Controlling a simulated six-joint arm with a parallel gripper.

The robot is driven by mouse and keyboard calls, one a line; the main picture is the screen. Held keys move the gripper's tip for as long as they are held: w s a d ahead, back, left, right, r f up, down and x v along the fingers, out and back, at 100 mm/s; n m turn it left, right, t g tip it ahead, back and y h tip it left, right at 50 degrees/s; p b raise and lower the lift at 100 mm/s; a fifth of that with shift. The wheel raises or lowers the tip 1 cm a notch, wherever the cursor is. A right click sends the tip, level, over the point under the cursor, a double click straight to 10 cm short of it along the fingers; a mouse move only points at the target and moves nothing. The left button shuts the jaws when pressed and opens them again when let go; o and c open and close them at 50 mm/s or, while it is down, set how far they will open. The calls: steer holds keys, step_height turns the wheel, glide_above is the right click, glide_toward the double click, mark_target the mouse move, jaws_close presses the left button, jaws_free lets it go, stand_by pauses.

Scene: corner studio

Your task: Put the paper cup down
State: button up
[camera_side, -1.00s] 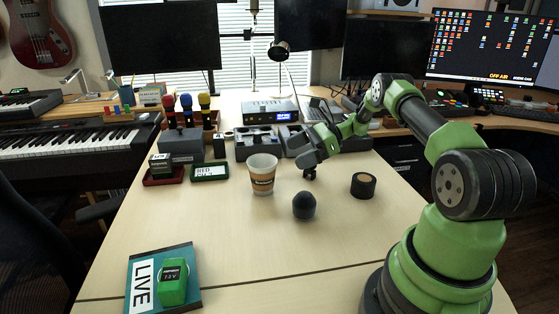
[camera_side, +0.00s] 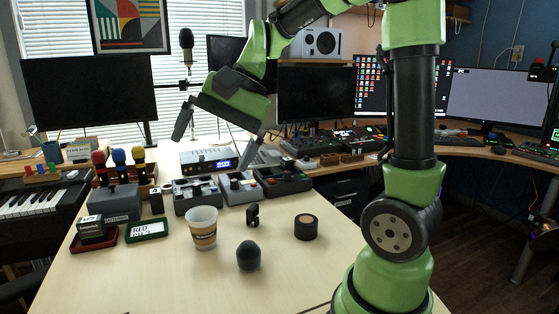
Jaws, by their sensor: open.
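The paper cup (camera_side: 202,228), white with a brown printed band, stands upright on the wooden table (camera_side: 175,285). My gripper (camera_side: 219,138) is raised well above the table, up and behind the cup in the picture. Its two fingers are spread wide with nothing between them. The gripper and cup are clearly apart.
A dark ball (camera_side: 248,256), a small black clip-like piece (camera_side: 253,214) and a tape roll (camera_side: 306,227) lie right of the cup. A green-framed sign (camera_side: 146,230) lies to its left. Control boxes (camera_side: 197,194) line the back. The table's front is bare.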

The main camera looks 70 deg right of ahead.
steer(key=s+a+n+t+h, duration=0.2)
steer(key=s+n, duration=0.5)
steer(key=s, duration=0.5)
steer(key=shift+s+a+r+n+t, duration=0.2)
steer(key=shift+a+n+t, duration=0.25)
steer(key=shift+a, duration=0.85)
